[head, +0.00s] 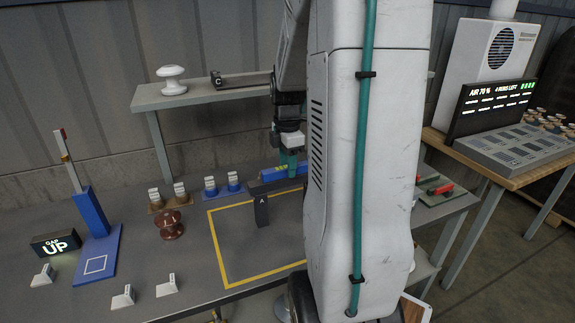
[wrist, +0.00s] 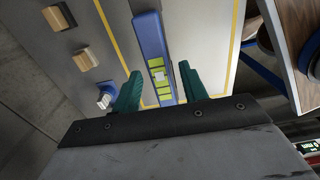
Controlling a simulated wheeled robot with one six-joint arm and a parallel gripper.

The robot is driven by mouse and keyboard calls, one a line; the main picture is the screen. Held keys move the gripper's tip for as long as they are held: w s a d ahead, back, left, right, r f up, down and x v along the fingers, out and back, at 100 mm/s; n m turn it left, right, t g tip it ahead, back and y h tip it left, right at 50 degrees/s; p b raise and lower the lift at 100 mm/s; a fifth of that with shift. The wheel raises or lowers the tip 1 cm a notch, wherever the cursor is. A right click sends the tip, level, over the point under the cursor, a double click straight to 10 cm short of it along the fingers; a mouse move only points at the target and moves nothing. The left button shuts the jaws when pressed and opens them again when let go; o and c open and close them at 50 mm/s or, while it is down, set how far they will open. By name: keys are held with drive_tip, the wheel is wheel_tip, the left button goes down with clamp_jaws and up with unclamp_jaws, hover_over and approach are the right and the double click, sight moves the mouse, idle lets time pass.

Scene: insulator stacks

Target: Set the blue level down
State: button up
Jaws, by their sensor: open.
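The blue level (head: 281,171) is a long blue bar near the back of the yellow outline in the head view, partly hidden by my arm. In the wrist view the blue level (wrist: 150,35) runs lengthwise between my green fingers, with its yellow-green vial part near the fingertips. My gripper (wrist: 160,88) is open, with one finger on each side of the level and visible gaps. In the head view my gripper (head: 290,158) points down at the level. I cannot tell whether the level touches the table.
A black piece marked A (head: 262,210) stands within the yellow outline (head: 218,245). Several small blocks, a brown spool (head: 170,225) and a blue stand (head: 92,212) are to the left. A raised shelf (head: 200,96) with a white insulator (head: 172,80) is behind.

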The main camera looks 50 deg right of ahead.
wheel_tip(320, 180, up, 11)
drive_tip(key=s+a+r+m, duration=0.1)
drive_tip(key=a+m, duration=0.1)
drive_tip(key=a, duration=0.6)
drive_tip(key=s+a+r+m, duration=0.1)
drive_tip(key=a+r+m, duration=0.1)
drive_tip(key=a, duration=0.6)
drive_tip(key=s+a+f+m+t, duration=0.1)
drive_tip(key=s+a+f+m, duration=0.3)
drive_tip(key=s+a+m, duration=0.3)
drive_tip(key=s+a, duration=0.3)
drive_tip(key=a, duration=0.4)
drive_tip(key=shift+s+a+m, duration=0.2)
drive_tip(key=shift+s+m, duration=0.1)
